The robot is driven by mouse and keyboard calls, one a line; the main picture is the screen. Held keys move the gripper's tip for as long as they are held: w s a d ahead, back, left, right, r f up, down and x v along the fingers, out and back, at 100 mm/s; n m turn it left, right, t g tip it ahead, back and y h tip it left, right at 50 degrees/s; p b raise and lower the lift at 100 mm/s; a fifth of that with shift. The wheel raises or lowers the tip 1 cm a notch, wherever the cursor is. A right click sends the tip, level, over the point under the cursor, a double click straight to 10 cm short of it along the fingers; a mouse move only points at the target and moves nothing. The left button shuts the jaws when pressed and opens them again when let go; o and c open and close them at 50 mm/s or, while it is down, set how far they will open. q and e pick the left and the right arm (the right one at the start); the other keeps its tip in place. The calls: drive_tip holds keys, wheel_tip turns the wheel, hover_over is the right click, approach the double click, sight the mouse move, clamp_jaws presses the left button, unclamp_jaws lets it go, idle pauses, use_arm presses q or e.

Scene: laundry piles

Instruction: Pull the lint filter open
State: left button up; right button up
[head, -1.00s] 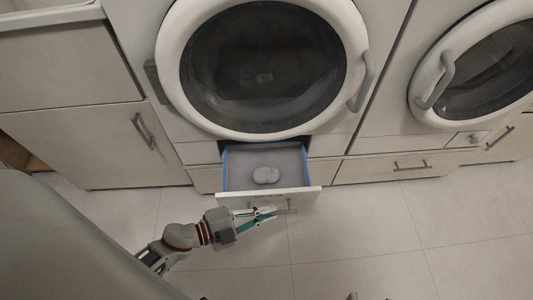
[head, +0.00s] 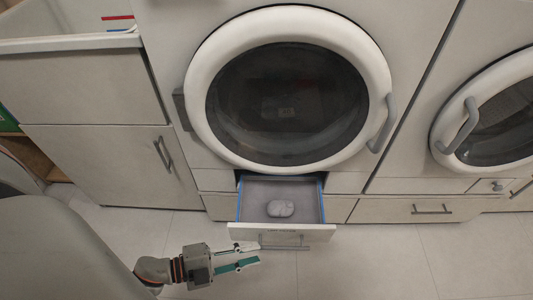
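The lint filter (head: 258,191) is a drawer with blue edges below the left machine's round door. It stands out from the machine, with a rounded grey lump (head: 280,208) lying inside. Its pale front panel (head: 318,233) has a grey bar handle (head: 290,247). My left gripper (head: 257,254) is low in front of the drawer, to the left of the handle. Its two fingers are apart with nothing visible between them. The fingertips are close to the handle's left end, and I cannot tell whether they touch it. My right gripper is not in view.
The round machine door (head: 290,155) above the drawer is closed. A second machine (head: 490,120) stands at the right, with closed drawers (head: 400,210) below. A closed cabinet (head: 100,165) stands at the left. The tiled floor (head: 370,270) in front is clear.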

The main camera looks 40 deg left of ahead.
use_arm(q)
drive_tip(key=v, duration=0.3)
drive_tip(key=shift+s+a+r, duration=0.1)
drive_tip(key=shift+s+a, duration=0.05)
drive_tip(key=shift+s, duration=0.1)
idle(0.4)
